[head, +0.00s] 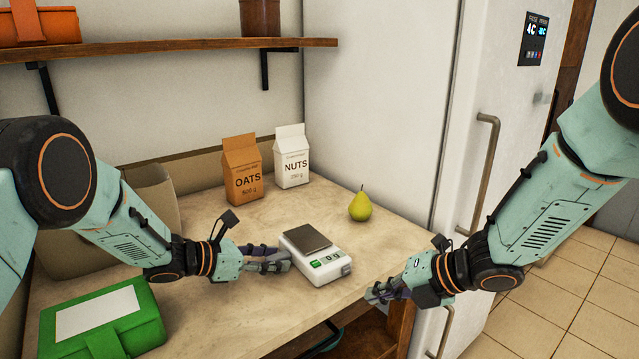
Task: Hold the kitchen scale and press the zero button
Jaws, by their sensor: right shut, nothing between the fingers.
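The white kitchen scale (325,270) sits on the counter, with a dark grey weighing plate (306,239). Its front panel has a small display (333,258) that appears to read 0 g and a green button (315,264). My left gripper (284,259) is at the scale's left side, very close to it or touching it; whether its fingers grip the edge is unclear. My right gripper (371,295) is shut and empty, to the right of and nearer than the scale, by the counter's front edge, apart from the scale.
An oats carton (242,170), a nuts carton (292,157) and a green pear (360,205) stand behind the scale. A green case (105,318) lies at front left. A fridge (480,80) stands at right. A wooden shelf (180,48) hangs above. Counter space before the scale is clear.

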